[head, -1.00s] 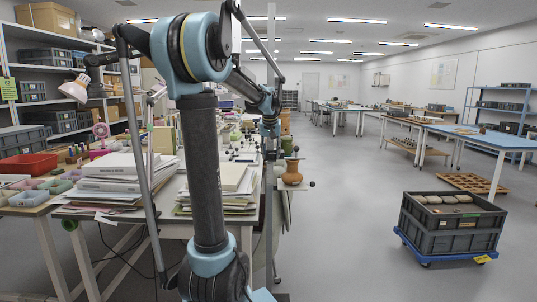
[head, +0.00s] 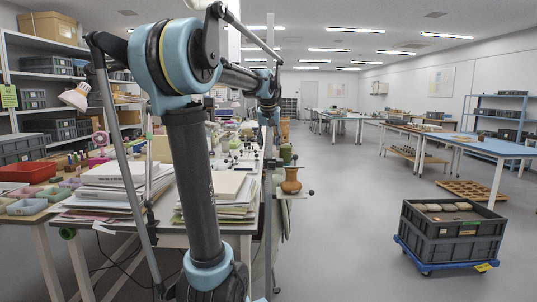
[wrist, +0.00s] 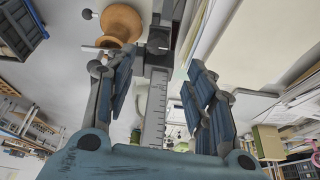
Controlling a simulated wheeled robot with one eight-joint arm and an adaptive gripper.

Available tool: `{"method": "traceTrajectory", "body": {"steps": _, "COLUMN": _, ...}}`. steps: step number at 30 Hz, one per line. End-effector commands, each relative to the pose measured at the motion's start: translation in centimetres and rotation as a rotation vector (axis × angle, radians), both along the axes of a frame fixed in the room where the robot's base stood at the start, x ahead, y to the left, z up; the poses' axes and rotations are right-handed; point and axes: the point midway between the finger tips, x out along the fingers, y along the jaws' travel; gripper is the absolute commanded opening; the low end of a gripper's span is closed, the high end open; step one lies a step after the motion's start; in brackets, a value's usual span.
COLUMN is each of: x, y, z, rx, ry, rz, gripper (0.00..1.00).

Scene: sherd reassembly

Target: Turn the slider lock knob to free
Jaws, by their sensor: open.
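An upright post (head: 269,205) stands at the near end of the cluttered table. In the wrist view it carries a ruled scale (wrist: 154,115) and a dark slider block (wrist: 160,38). A dark ball knob (head: 311,192) sticks out to the right of an orange-brown pot (head: 291,182); it also shows in the wrist view (wrist: 87,14). I cannot tell which knob locks the slider. My gripper (wrist: 161,72) is open, one finger on each side of the scale and below the block in the picture. Nothing is seen held.
Paper stacks (head: 232,196) and small parts crowd the table beside the post. A grey crate (head: 452,236) on a blue dolly (head: 440,266) stands on the floor at right. The floor between them is clear. Shelves (head: 20,55) line the left wall.

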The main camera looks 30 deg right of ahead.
Motion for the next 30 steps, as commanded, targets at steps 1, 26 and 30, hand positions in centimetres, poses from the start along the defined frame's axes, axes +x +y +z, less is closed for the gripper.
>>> {"method": "traceTrajectory", "body": {"steps": 1, "x": -0.2, "y": 0.2, "z": 0.7, "rx": 0.000, "ry": 0.000, "rz": 0.000, "gripper": 0.49}}
{"method": "traceTrajectory", "body": {"steps": 26, "x": -0.7, "y": 0.9, "z": 2.3, "rx": 0.001, "ry": 0.000, "rz": 0.004, "gripper": 0.49}}
{"method": "traceTrajectory", "body": {"steps": 30, "x": -0.6, "y": 3.7, "z": 1.2, "rx": 0.006, "ry": 0.007, "rz": 0.038, "gripper": 0.49}}
